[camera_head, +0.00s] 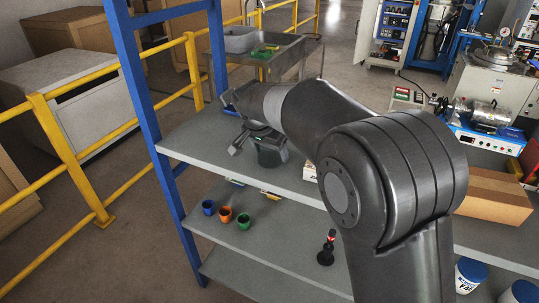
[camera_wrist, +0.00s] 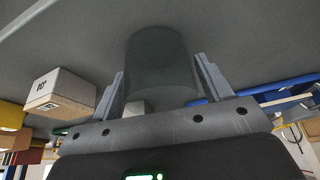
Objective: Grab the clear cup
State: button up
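The clear cup (camera_wrist: 158,62) looks smoky grey and see-through in the wrist view. It stands against the grey shelf surface, between the two fingers of my gripper (camera_wrist: 161,72). The fingers are spread on either side of it, with a narrow gap at the right finger; contact at the left finger is hard to tell. In the head view my gripper (camera_head: 238,146) is low over the upper grey shelf, near its left end. The cup cannot be made out there.
A white box (camera_wrist: 60,92) lies left of my gripper in the wrist view. The upper shelf (camera_head: 200,140) has a blue post (camera_head: 135,75) at its left. A lower shelf holds blue, orange (camera_head: 225,214) and green cups. A cardboard box (camera_head: 495,196) is at right.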

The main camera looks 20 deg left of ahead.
jog(key=c, duration=0.7)
